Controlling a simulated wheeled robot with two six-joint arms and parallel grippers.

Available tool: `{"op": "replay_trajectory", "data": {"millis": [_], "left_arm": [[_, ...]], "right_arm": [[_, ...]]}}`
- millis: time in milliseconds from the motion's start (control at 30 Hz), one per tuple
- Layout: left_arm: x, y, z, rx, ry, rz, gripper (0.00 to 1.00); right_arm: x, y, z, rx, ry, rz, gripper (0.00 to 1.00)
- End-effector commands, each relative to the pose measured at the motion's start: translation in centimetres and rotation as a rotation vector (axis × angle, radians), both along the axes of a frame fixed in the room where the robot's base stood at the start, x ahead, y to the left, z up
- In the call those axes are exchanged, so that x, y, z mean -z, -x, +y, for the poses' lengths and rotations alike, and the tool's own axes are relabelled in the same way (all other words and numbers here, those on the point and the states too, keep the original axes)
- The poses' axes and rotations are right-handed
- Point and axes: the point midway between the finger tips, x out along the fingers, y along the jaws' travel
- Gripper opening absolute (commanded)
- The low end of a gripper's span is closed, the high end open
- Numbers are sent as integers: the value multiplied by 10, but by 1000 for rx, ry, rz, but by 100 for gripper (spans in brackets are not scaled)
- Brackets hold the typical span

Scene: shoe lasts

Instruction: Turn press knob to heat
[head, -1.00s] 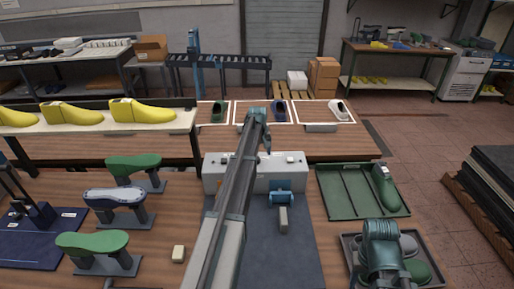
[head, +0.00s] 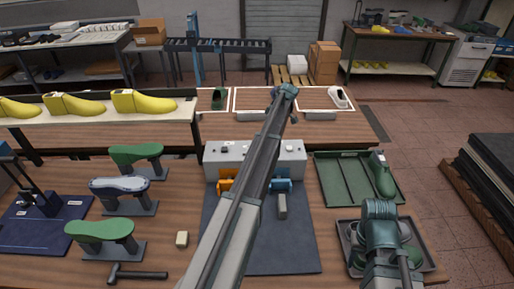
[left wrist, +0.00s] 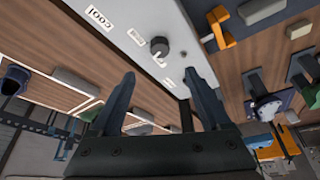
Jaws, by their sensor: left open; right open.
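The press (head: 225,150) is a white box in the middle of the bench in the head view. In the left wrist view its panel (left wrist: 112,42) carries a dark round knob (left wrist: 158,46) with a white pointer mark. A "cool" label stands to one side; two smaller labels sit near the knob, too small to read surely. My left gripper (left wrist: 160,105) is open and empty, its fingers apart near the panel and not around the knob. My right gripper (head: 380,210) is open over the grey tray at lower right.
An orange clamp (head: 226,185) and a blue clamp (head: 281,186) sit before the press. A green tray (head: 345,180) is to its right. The grey tray (head: 428,262) holds lasts. Green-topped stands (head: 100,230) and a hammer (head: 138,274) are at left.

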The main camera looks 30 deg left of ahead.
Motion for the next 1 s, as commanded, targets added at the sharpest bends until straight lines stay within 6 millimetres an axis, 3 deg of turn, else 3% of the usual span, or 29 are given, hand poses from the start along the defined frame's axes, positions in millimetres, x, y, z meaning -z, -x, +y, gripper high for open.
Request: {"op": "replay_trajectory", "data": {"millis": [700, 1000], "left_arm": [[103, 1, 41, 0, 1, 0, 80], [115, 1, 47, 1, 1, -1, 80]], "right_arm": [[103, 0, 0, -9, 2, -2, 50], [115, -1, 0, -12, 2, -2, 50]]}}
